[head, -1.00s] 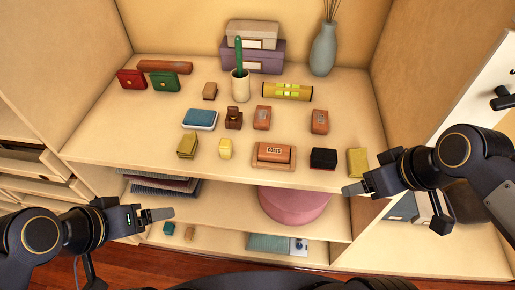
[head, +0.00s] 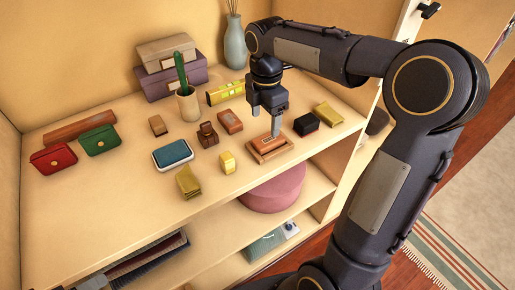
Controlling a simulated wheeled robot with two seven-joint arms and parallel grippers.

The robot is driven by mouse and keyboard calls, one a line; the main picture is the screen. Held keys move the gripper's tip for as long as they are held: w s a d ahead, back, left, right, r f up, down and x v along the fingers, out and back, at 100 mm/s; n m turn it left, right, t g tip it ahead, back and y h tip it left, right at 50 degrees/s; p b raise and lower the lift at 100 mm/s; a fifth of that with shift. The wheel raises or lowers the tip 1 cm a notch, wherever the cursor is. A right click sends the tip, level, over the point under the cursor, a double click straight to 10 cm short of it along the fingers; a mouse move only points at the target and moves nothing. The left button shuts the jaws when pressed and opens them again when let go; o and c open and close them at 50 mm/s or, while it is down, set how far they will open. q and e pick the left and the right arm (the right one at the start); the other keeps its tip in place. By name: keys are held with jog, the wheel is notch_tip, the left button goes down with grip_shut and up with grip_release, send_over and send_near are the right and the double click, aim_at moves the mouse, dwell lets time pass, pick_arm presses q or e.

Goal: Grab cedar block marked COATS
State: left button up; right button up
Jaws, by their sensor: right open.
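The cedar block marked COATS (head: 269,143) is a reddish-brown block in a shallow wooden tray (head: 256,157) near the front edge of the upper shelf. Its lettering reads in the earlier head view; now it is too small and partly covered. My right gripper (head: 266,121) points down over the block with its fingers apart and nothing between them. The near fingertip overlaps the block in the picture; I cannot tell if it touches. A similar cedar block (head: 230,121) lies behind to the left. What seems to be my left gripper's tip (head: 94,281) shows at the bottom left edge.
Close by are a black box (head: 306,125), a yellow block (head: 227,162), an olive pouch (head: 328,115) and a dark wooden item (head: 208,135). A blue-topped brush (head: 173,154) lies further left. A pink round box (head: 272,190) sits on the shelf below.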

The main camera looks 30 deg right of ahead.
aim_at(264, 141)
notch_tip(264, 141, down, 8)
jog(key=shift+a+r, duration=0.15)
jog(key=shift+r, duration=0.1)
jog(key=c, duration=1.1)
jog(key=shift+c, duration=0.2)
jog(key=shift+r, duration=0.15)
